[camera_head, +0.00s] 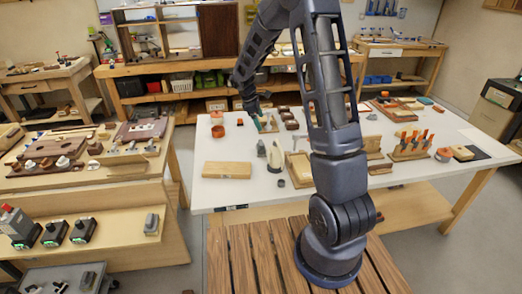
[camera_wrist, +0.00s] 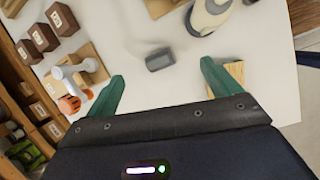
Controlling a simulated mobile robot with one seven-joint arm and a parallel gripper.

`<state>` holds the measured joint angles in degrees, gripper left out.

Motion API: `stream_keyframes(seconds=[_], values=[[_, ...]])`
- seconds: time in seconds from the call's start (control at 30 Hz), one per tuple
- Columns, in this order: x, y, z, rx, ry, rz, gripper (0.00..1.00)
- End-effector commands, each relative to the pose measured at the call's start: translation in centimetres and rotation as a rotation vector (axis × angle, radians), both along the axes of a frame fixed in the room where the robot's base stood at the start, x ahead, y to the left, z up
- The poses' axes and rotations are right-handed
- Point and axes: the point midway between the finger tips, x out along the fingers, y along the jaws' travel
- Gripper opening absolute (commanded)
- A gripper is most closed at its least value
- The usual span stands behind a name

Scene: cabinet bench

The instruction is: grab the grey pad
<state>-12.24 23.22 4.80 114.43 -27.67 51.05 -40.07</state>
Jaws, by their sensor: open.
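A small dark grey block (camera_wrist: 159,60), which looks like the grey pad, lies on the white tabletop in the wrist view. It sits just beyond and between my fingertips, apart from both. My gripper (camera_wrist: 163,72) has two green fingers spread wide with nothing between them. In the head view my gripper (camera_head: 251,104) hangs over the back left part of the white table (camera_head: 215,190).
A cream and dark rounded object (camera_wrist: 209,16) and a wooden block (camera_wrist: 232,72) lie close to the right finger. A white and orange item (camera_wrist: 72,88) lies left of the left finger, with brown boxes (camera_wrist: 62,19) behind. Bare tabletop surrounds the grey block.

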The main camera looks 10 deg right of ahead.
Motion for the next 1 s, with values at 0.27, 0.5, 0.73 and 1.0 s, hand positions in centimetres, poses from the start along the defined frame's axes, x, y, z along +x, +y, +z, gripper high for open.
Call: stream_keyframes(seconds=[0.27,0.5,0.73,1.0], values=[[2.5,2.3,-6.4,-0.038,0.086,0.154,0.89],[3.0,2.6,-8.1,-0.045,0.104,0.189,0.89],[2.9,1.5,-10.6,-0.046,0.106,0.189,0.89],[2.9,0.5,-12.9,-0.045,0.103,0.189,0.89]])
